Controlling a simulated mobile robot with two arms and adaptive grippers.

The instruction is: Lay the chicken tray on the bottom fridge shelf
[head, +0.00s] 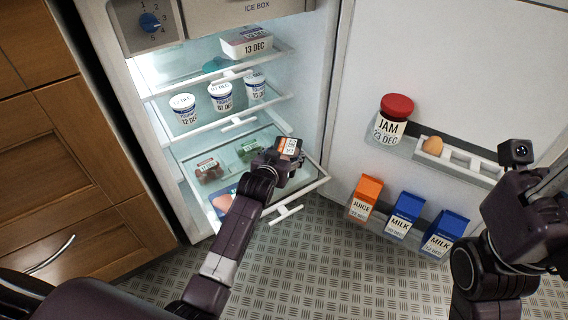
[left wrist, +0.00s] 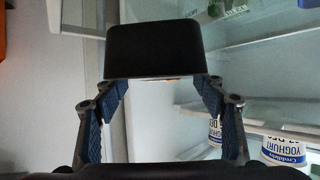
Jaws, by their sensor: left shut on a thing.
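The chicken tray (head: 289,147), a dark tray with a white and orange label too small to read surely, is in my left gripper (head: 283,165) over the right part of the bottom fridge shelf (head: 296,190). In the left wrist view the black tray (left wrist: 153,50) sits between the two fingers of the left gripper (left wrist: 158,92), which is shut on it. I cannot tell if the tray touches the shelf. My right gripper (head: 545,185) is at the right edge, away from the fridge, its fingers not clear.
A red-labelled pack (head: 208,168), a green pack (head: 248,150) and a blue pack (head: 222,203) lie on the bottom shelf. Yoghurt pots (head: 220,96) stand on the shelf above. The open door holds a jam jar (head: 392,120), an egg (head: 433,146) and cartons (head: 403,214).

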